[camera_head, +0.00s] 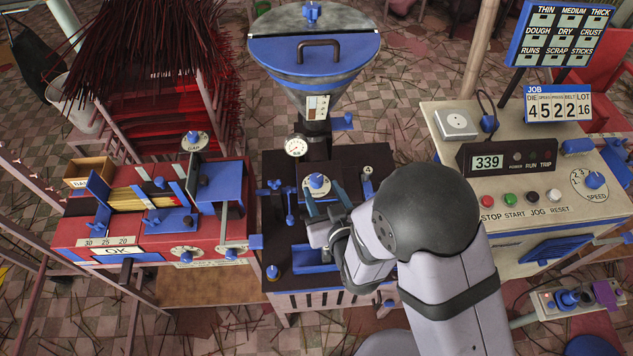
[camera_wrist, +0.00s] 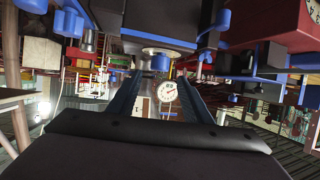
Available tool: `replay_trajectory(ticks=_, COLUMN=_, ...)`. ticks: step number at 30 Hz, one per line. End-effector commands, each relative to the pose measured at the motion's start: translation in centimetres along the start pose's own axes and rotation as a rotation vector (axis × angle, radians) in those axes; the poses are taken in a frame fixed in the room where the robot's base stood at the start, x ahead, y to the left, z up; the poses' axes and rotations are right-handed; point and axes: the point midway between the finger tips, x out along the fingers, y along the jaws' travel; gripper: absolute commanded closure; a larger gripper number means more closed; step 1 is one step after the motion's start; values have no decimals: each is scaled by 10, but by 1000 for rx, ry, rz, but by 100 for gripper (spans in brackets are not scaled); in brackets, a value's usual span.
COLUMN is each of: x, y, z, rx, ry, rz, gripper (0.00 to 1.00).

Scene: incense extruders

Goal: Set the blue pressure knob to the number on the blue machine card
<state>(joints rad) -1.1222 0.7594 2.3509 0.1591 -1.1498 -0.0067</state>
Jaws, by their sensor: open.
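A blue knob (camera_head: 316,180) sits on a round white dial on the dark middle machine; I take it for the pressure knob, though its label is too small to read. My gripper (camera_head: 326,195) is just in front of it, its two blue fingers apart with nothing seen between them. In the wrist view, the open fingers (camera_wrist: 163,88) reach toward a blue knob (camera_wrist: 160,62), with no clear contact. A blue-headed JOB card (camera_head: 557,107) at the upper right shows 4, 5, 2, 2 and 16 under small headings; the third seems to be PRESS.
A pressure gauge (camera_head: 295,146) and a hopper (camera_head: 313,65) stand behind the knob. Blue levers (camera_head: 290,205) rise left of my gripper. A red machine (camera_head: 150,235) is at left; a control panel (camera_head: 530,165) reading 339 with a speed knob (camera_head: 595,180) is at right.

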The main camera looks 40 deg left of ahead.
Motion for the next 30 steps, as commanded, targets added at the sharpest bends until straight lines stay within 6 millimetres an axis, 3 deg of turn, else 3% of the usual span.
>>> replay_trajectory(ticks=8, x=3, y=2, z=0, rx=3, ry=-3, rz=4, gripper=55)
replay_trajectory(ticks=24, x=57, y=2, z=0, rx=3, ry=-4, rz=5, gripper=55)
replay_trajectory(ticks=30, x=69, y=2, z=1, rx=3, ry=-3, rz=4, gripper=55)
